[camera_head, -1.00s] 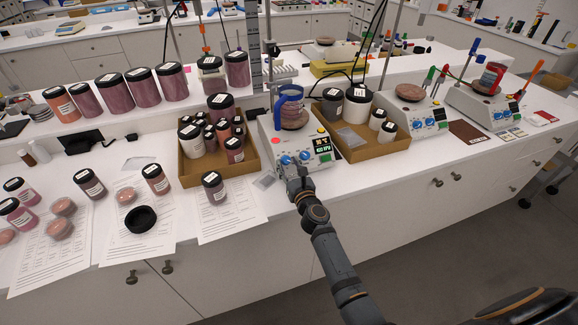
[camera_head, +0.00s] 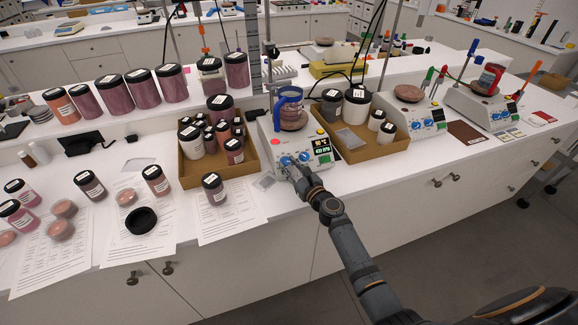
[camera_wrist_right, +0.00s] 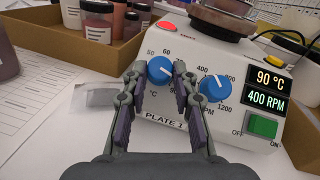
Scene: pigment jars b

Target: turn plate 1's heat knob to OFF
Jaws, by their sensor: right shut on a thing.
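Plate 1 is a white hot plate (camera_head: 297,146) with two blue knobs on its sloped front; the right wrist view shows its "PLATE 1" label (camera_wrist_right: 167,121). The heat knob (camera_wrist_right: 159,69) is the left one, beside a °C scale. My right gripper (camera_wrist_right: 160,76) is shut on it, one finger on each side; the fingers hide part of the scale. The stirring knob (camera_wrist_right: 215,88) is just right of the fingers, apart from them. The display (camera_wrist_right: 269,88) reads 90 °C and 400 RPM. My left gripper is not in view.
A green power switch (camera_wrist_right: 262,125) is at the panel's right. A vessel with a blue band (camera_head: 290,103) stands on the plate. Cardboard trays of jars flank it, left (camera_head: 200,178) and right (camera_head: 350,157). The bench front edge is close below my gripper.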

